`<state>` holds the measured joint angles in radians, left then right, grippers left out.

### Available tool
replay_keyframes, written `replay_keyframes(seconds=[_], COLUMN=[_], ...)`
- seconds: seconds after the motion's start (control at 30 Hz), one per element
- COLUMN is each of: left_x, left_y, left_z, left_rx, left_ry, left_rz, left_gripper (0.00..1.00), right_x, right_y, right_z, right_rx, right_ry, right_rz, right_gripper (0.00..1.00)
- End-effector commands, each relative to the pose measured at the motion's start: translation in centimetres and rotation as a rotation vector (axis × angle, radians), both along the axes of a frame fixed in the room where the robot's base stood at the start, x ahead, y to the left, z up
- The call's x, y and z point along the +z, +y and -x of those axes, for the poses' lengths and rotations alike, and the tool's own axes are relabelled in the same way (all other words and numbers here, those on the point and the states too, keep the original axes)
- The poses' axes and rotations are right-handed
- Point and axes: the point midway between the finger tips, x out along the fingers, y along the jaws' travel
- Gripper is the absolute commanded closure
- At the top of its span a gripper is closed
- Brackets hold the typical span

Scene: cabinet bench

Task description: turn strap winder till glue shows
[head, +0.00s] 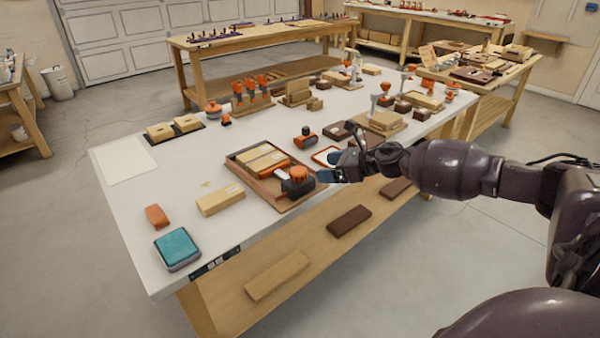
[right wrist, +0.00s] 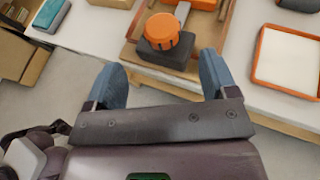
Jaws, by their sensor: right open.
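The strap winder has a round orange knob (head: 298,172) on a dark block (head: 299,188) at the front right end of a wooden tray (head: 240,170). An orange strap (head: 272,169) runs from it along pale wooden blocks (head: 262,158) in the tray. In the right wrist view the knob (right wrist: 161,31) and the dark block (right wrist: 168,54) lie ahead between the fingers. My right gripper (head: 337,167) is open and empty, just right of the winder; its blue fingers (right wrist: 163,82) stand apart on either side, not touching the knob. I cannot make out glue. My left gripper is out of view.
An orange-rimmed white tray (right wrist: 285,60) lies to the right of the winder. A teal pad (head: 177,248), an orange block (head: 156,215) and a pale wooden block (head: 220,200) lie at the near left. Clamps (head: 252,92) and more blocks stand farther back. A white sheet area (head: 124,160) is clear.

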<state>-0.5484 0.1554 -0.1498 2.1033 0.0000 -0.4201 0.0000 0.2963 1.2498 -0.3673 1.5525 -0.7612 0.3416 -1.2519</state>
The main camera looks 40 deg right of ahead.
Motion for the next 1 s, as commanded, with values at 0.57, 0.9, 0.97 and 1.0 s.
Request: replay_keyframes(seconds=[0.57, 0.9, 0.97, 1.0], left_x=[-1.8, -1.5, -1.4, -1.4], left_y=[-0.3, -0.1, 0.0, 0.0], left_z=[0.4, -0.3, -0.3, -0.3], left_rx=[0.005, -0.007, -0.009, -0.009], left_ry=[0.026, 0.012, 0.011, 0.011], left_rz=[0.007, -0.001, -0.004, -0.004], left_gripper=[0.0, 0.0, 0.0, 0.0], right_x=[-3.0, -3.8, -3.8, -3.8], right_y=[3.4, 4.4, 4.4, 4.4], right_z=[-6.0, -7.8, -7.9, -7.9], right_rx=[-0.002, -0.004, -0.003, -0.003], right_ry=[0.001, -0.001, -0.001, -0.001], right_rz=[-0.001, -0.001, 0.0, 0.0], right_gripper=[0.21, 0.21, 0.21, 0.21])
